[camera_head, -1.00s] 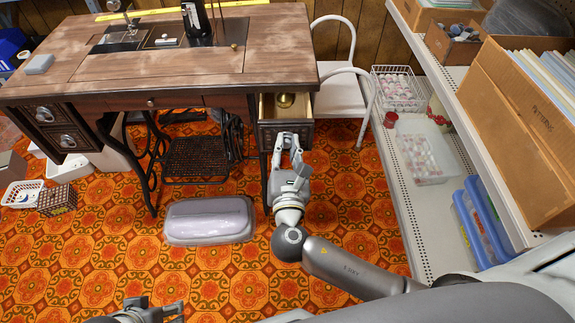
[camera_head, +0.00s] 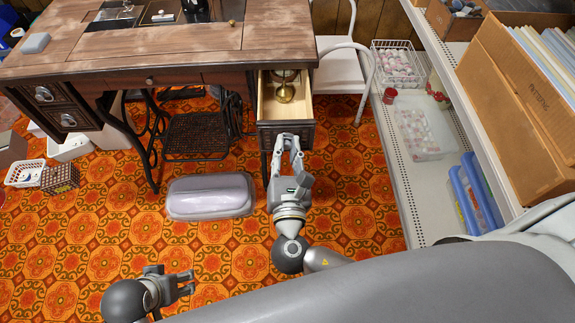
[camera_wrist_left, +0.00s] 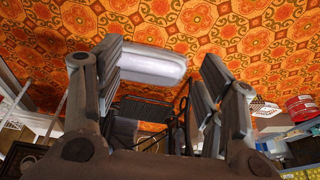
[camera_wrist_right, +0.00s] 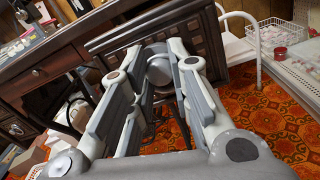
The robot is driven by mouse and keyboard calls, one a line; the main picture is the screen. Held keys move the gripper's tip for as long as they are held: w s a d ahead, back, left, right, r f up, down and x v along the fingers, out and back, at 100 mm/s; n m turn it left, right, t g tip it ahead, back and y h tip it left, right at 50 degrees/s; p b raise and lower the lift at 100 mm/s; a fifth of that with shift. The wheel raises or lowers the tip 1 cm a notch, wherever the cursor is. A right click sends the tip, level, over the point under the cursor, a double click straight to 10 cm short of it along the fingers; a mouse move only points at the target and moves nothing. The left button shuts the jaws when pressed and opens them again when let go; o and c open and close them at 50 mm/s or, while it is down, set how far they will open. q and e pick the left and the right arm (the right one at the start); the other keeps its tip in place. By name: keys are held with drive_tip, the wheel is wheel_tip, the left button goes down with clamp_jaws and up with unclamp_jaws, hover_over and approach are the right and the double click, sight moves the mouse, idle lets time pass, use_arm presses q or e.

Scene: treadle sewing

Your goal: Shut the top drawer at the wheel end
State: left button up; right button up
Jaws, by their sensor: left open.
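The top drawer (camera_head: 265,107) at the right end of the sewing table is pulled out, with a brass object (camera_head: 285,93) inside it. My right gripper (camera_head: 287,142) is at the drawer's dark front. In the right wrist view its fingers close around the round metal pull (camera_wrist_right: 159,70) on the patterned drawer front (camera_wrist_right: 205,42). The exact contact is partly hidden by the fingers. My left gripper (camera_head: 186,284) is open and empty, low over the floor at the front, apart from the table.
A grey case (camera_head: 210,196) lies on the floor left of my right gripper. A white chair (camera_head: 340,75) stands right of the drawer. A shelf unit (camera_head: 405,190) with boxes runs along the right. Patterned floor in front of the drawer is clear.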

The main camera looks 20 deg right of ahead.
drive_tip(key=shift+v, duration=1)
drive_tip(key=shift+p+v, duration=0.4)
drive_tip(key=shift+v, duration=0.75)
drive_tip(key=shift+s+a+f, duration=0.1)
drive_tip(key=shift+s+f, duration=0.05)
drive_tip(key=shift+f, duration=0.05)
use_arm(q)
drive_tip(key=x, duration=0.4)
drive_tip(key=shift+s+f, duration=0.2)
drive_tip(key=shift+s, duration=0.2)
drive_tip(key=shift+r, duration=0.1)
